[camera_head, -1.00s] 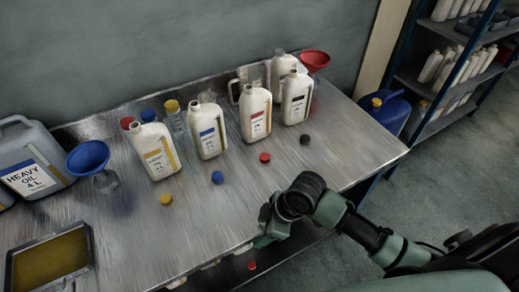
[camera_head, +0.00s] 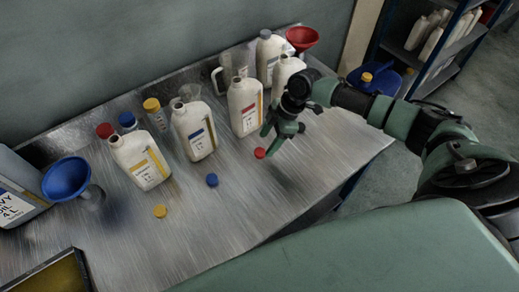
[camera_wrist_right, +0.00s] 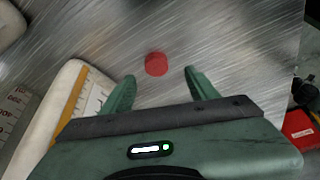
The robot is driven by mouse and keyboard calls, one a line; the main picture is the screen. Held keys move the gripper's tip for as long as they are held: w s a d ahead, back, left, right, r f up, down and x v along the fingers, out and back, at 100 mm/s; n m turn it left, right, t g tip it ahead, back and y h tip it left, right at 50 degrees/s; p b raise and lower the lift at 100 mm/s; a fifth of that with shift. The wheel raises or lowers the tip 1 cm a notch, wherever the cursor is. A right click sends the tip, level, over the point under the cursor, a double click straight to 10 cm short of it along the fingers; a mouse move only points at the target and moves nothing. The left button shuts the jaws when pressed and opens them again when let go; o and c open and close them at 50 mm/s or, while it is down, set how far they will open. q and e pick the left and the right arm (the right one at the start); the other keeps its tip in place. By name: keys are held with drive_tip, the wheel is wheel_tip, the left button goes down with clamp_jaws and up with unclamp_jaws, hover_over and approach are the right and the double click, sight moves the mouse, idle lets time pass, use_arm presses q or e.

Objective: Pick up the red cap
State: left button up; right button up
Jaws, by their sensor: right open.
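The red cap (camera_head: 259,153) lies on the metal table in front of the oil bottle with the red label (camera_head: 246,106). In the right wrist view the red cap (camera_wrist_right: 156,64) sits between the lines of the two green fingers, a little beyond their tips. My right gripper (camera_head: 271,140) is above the table beside the cap, pointing down. Its fingers (camera_wrist_right: 161,82) are open with nothing between them. My left gripper is not in view.
A white bottle (camera_wrist_right: 70,105) stands close to the left finger in the wrist view. Several bottles line the back.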

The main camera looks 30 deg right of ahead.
sight(261, 151)
drive_tip(key=x, duration=0.1)
drive_tip(key=p+x, duration=0.1)
drive_tip(key=shift+w+a+f, duration=0.1)
drive_tip(key=shift+w+f, duration=0.15)
drive_tip(key=shift+f, duration=0.1)
drive_tip(key=shift+x, duration=1.15)
clamp_jaws()
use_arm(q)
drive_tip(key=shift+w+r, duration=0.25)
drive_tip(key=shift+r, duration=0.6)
